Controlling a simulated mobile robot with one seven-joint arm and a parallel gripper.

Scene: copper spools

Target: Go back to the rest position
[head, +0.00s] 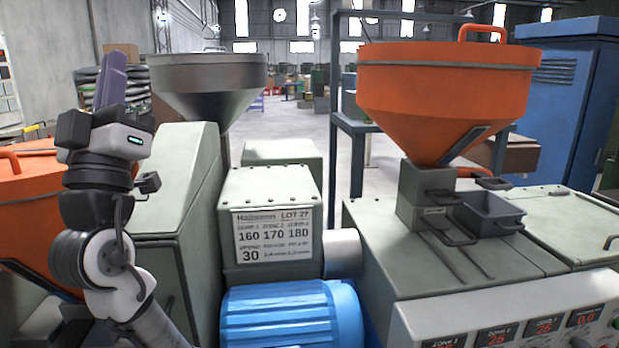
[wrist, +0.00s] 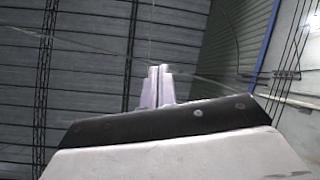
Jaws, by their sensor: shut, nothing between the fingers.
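My gripper (head: 113,72) is at the left of the head view, pointing up, with its pale purple fingers together. It is raised at the end of my arm, and nothing shows in it. In the wrist view my gripper (wrist: 159,72) also shows its two fingers side by side and closed, against the ceiling and a wall. No object is near the fingertips there.
Machines fill the front: an orange hopper (head: 445,85), a grey hopper (head: 208,85), a blue motor (head: 290,315) and a panel (head: 520,325) with displays. Another orange hopper (head: 30,215) is partly behind my arm. A blue cabinet (head: 567,110) stands at right.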

